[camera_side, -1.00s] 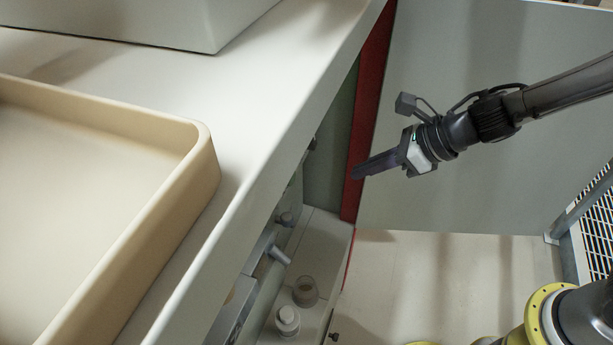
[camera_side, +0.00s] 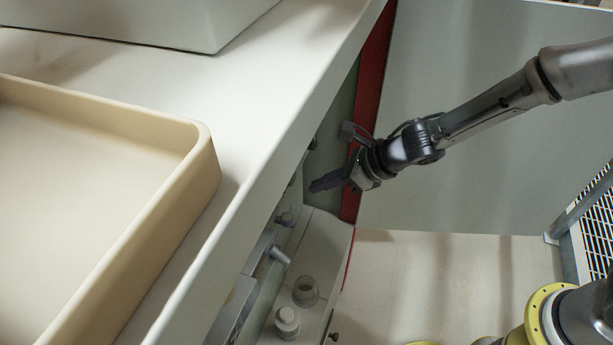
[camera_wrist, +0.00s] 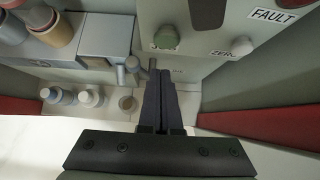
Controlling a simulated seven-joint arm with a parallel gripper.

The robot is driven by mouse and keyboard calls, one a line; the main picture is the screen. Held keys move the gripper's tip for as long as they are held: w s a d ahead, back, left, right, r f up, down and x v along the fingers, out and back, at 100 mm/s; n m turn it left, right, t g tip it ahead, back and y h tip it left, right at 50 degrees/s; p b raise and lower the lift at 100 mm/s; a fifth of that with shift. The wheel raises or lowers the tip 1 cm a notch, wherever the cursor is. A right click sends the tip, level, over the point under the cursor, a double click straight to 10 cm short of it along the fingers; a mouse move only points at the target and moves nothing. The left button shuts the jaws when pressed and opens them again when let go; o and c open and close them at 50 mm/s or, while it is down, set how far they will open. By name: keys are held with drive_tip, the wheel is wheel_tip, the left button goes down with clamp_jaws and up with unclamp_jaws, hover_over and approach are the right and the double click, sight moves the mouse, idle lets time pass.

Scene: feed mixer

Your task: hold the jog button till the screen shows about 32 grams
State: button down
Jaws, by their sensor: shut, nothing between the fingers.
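My gripper (camera_side: 314,187) is shut and empty, its fingers pointing left into the recess under the white counter. In the wrist view its fingertips (camera_wrist: 160,72) lie just below a round grey-green button (camera_wrist: 165,39) on the panel, with a gap showing in the picture. The label by this button is mostly covered, so I cannot confirm that it is the jog button. A second, grey button (camera_wrist: 242,46) with a label that seems to read ZERO is to its right. No screen or gram reading shows in either view.
A small clear jar (camera_side: 306,291) and a white-capped bottle (camera_side: 287,321) stand on the shelf below. A FAULT label (camera_wrist: 272,16) is at upper right.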

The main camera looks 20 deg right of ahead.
drive_tip(key=shift+w+a+r, duration=0.15)
drive_tip(key=shift+w+a, duration=1)
drive_tip(key=shift+w, duration=0.05)
